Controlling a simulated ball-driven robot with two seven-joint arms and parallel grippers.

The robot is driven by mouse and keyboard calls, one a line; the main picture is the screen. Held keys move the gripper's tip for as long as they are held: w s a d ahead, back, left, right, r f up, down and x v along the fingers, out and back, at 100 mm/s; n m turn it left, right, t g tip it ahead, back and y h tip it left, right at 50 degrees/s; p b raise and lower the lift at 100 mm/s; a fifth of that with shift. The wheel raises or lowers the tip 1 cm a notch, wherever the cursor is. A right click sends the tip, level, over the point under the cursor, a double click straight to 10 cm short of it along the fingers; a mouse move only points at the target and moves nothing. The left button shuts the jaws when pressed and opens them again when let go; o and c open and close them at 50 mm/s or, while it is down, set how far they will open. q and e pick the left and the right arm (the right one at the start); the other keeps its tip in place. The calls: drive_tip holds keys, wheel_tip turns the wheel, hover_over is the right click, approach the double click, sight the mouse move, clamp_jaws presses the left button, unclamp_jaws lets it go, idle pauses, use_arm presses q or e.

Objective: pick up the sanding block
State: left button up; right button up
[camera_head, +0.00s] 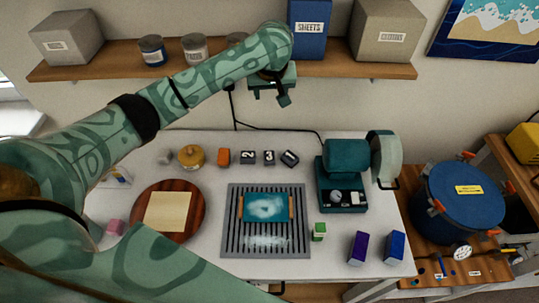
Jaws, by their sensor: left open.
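No block is clearly marked as the sanding block. Small blocks on the white table (225,140) include an orange block (223,157) at the back, a pink block (115,227) at the left and a green-and-white block (319,231) right of the grate. I cannot tell which of them it is. My left gripper (282,98) is open and empty, high in front of the wall near the shelf, above and behind the table's objects and apart from them. My right gripper is not in view.
A slatted grate (233,240) carries a blue resin panel (267,207). A round wooden board (150,190) holds a tan sheet (167,212). A teal machine (345,160), purple box (358,248) and blue box (394,246) stand right. A blue pot (465,205) stands beyond.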

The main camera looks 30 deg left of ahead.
use_arm(q)
wheel_tip(320, 180, down, 20)
drive_tip(key=b, duration=2.4)
hover_over(269, 158)
drive_tip(key=f, duration=1)
drive_tip(key=shift+s+d+f, duration=0.3)
drive_tip(key=shift+s+d, duration=0.05)
drive_tip(key=f+b, duration=0.2)
drive_tip(key=f, duration=0.1)
drive_tip(key=f+b, duration=0.2)
drive_tip(key=shift+w+a+f, duration=0.1)
drive_tip(key=shift+w+a, duration=0.1)
drive_tip(key=shift+w, duration=0.05)
drive_tip(key=shift+w+a+f, duration=0.1)
drive_tip(key=shift+w+f, duration=0.05)
drive_tip(key=shift+f, duration=0.05)
drive_tip(key=shift+r, duration=0.25)
drive_tip(key=c, duration=0.8)
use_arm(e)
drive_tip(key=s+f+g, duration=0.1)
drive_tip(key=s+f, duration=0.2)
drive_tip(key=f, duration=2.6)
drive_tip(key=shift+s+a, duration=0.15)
